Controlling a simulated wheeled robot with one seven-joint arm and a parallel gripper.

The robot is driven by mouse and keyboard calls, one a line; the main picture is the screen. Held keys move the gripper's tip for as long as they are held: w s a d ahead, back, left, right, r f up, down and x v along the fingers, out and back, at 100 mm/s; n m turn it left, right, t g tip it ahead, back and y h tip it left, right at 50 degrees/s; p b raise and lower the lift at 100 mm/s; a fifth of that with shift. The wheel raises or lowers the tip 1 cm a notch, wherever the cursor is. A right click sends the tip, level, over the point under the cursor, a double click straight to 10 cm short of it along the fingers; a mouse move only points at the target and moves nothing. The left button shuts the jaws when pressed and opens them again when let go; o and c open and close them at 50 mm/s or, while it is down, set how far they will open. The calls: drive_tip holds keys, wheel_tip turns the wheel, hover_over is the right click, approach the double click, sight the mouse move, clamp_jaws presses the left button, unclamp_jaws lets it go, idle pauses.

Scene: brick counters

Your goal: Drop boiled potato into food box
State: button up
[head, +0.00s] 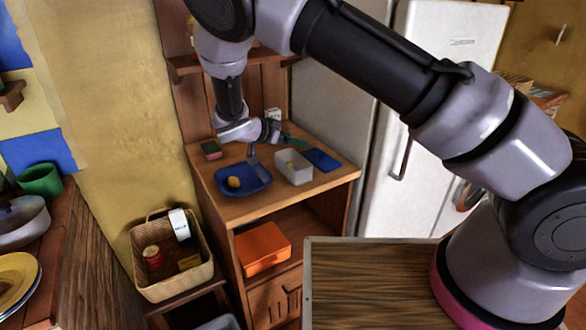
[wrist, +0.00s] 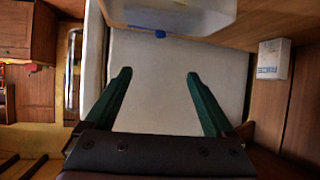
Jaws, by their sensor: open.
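A yellow potato (head: 233,182) lies on a blue plate (head: 257,186) at the left of the wooden shelf top. The white, open food box (head: 296,175) stands right of the plate; a small yellowish patch shows inside, too small to identify. My gripper (head: 275,150) is above the shelf top, behind and above the plate and box. In the wrist view my gripper (wrist: 158,73) has its green fingers spread wide, with nothing between them. A pale, translucent container (wrist: 205,17), seemingly the food box, shows at that view's top edge, beyond the fingertips.
A blue flat piece (head: 321,159) lies right of the box. A small white carton (wrist: 273,58) shows right in the wrist view. The white fridge (head: 430,120) stands right of the shelf. A wicker basket (head: 172,288) is lower left; an orange box (head: 262,248) is below the shelf top.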

drive_tip(key=v, duration=0.9)
drive_tip(key=shift+s+a+r, duration=0.15)
drive_tip(key=shift+s+a, duration=0.05)
drive_tip(key=s+d+r+g+y, duration=0.1)
drive_tip(key=d+r+g+y, duration=0.25)
drive_tip(key=d+r, duration=0.6)
drive_tip(key=s+d+r+g+y, duration=0.15)
drive_tip(key=d+r+g, duration=0.35)
drive_tip(key=d, duration=0.8)
drive_tip(key=s+d+r+n+t+y, duration=0.2)
drive_tip(key=s+d+r+t, duration=0.1)
drive_tip(key=s+d+r, duration=0.3)
drive_tip(key=s+d+r+n+t+y, duration=0.2)
drive_tip(key=s+d+r+t+y, duration=0.1)
drive_tip(key=s+d+r, duration=0.3)
drive_tip(key=s+r+t, duration=0.1)
drive_tip(key=s+r, duration=0.1)
drive_tip(key=s, duration=0.2)
drive_tip(key=shift+s+n+y, duration=0.3)
drive_tip(key=shift+s+n, duration=0.1)
